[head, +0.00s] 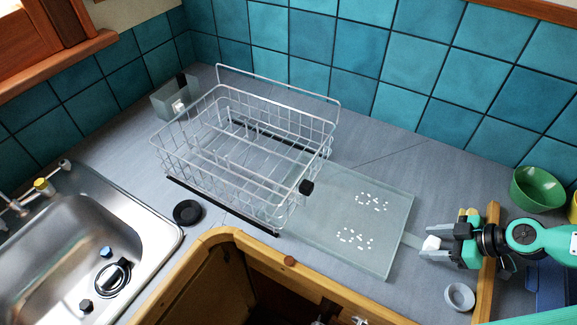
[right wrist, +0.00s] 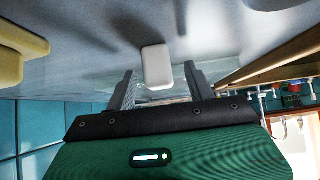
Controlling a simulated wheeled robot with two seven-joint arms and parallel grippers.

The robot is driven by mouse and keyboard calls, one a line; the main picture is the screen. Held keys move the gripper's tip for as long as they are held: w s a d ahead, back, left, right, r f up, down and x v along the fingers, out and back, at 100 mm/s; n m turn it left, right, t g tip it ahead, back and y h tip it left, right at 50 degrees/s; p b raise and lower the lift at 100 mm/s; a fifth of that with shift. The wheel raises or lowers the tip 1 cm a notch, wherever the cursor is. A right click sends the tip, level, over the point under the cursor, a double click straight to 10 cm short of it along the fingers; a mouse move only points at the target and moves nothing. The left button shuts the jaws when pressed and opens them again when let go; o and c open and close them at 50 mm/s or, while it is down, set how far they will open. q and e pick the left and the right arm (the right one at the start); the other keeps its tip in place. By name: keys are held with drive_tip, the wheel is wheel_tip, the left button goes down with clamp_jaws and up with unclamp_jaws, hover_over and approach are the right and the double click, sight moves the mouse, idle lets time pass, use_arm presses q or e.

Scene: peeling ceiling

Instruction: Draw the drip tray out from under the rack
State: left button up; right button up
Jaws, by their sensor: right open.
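The wire rack (head: 240,150) stands on the grey counter by the tiled wall. The flat, translucent drip tray (head: 345,235), with two groups of small pale marks, sticks out from the rack's right side. Its left end lies by and under the rack, seen partly through the wires. My left gripper is not in view.
A sink (head: 95,255) is at left, with a black disc (head: 187,212) beside it. A green bowl (head: 538,188) and a grey ring (head: 460,296) lie near my right arm. A wooden edge (head: 492,250) runs behind the gripper. A yellow object (right wrist: 18,55) is close by.

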drive_tip(key=v, duration=0.5)
drive_tip(key=shift+w+b, duration=0.1)
drive_tip(key=shift+b, duration=0.25)
drive_tip(key=b+v, duration=0.2)
drive_tip(key=v, duration=0.5)
drive_tip(key=shift+s+d+r, duration=0.25)
